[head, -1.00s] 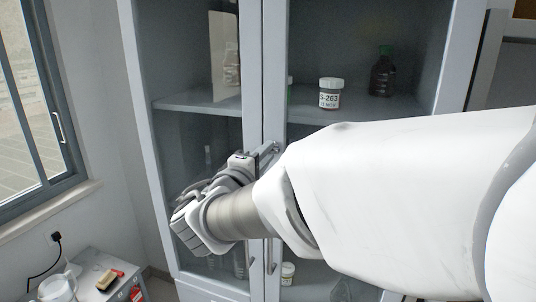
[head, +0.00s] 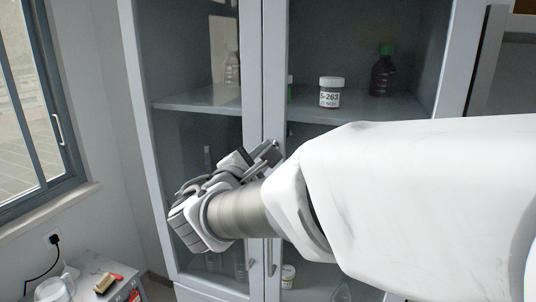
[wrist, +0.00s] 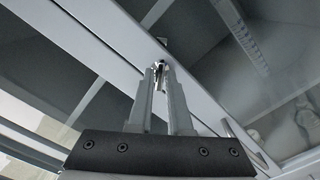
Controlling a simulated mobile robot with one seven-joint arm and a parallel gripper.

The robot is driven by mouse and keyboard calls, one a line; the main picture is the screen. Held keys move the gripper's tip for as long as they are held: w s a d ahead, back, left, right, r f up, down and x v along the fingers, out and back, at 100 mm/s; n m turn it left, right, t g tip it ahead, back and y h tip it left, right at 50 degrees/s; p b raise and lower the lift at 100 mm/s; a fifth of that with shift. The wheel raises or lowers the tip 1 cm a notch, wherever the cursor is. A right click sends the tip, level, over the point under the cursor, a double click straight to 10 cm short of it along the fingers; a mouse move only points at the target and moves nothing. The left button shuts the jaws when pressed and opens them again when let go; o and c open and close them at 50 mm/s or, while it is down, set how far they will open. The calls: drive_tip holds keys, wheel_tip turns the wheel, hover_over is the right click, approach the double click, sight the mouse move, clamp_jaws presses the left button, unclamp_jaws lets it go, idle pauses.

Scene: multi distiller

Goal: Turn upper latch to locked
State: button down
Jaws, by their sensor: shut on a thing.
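The cabinet (head: 256,60) has two tall glass doors with grey frames that meet in the middle. My gripper (head: 270,150) is at the meeting door frames, below the shelf level. In the wrist view, my gripper (wrist: 160,72) has its two fingertips close together around a small shiny metal latch (wrist: 160,64) on the door frame. Most of the latch is hidden between the fingers. In the head view, my wrist and the fingers cover the latch, so its angle cannot be told there.
A door handle (head: 270,255) hangs below my wrist. Behind the glass, a labelled jar (head: 331,92) and a dark green-capped bottle (head: 382,74) stand on the shelf. A side table (head: 110,285) with small items is at lower left, under a window (head: 35,110).

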drive_tip(key=shift+n+p, duration=1.45)
drive_tip(key=shift+n, duration=3.55)
drive_tip(key=c, duration=0.9)
unclamp_jaws()
drive_tip(key=shift+s, duration=0.1)
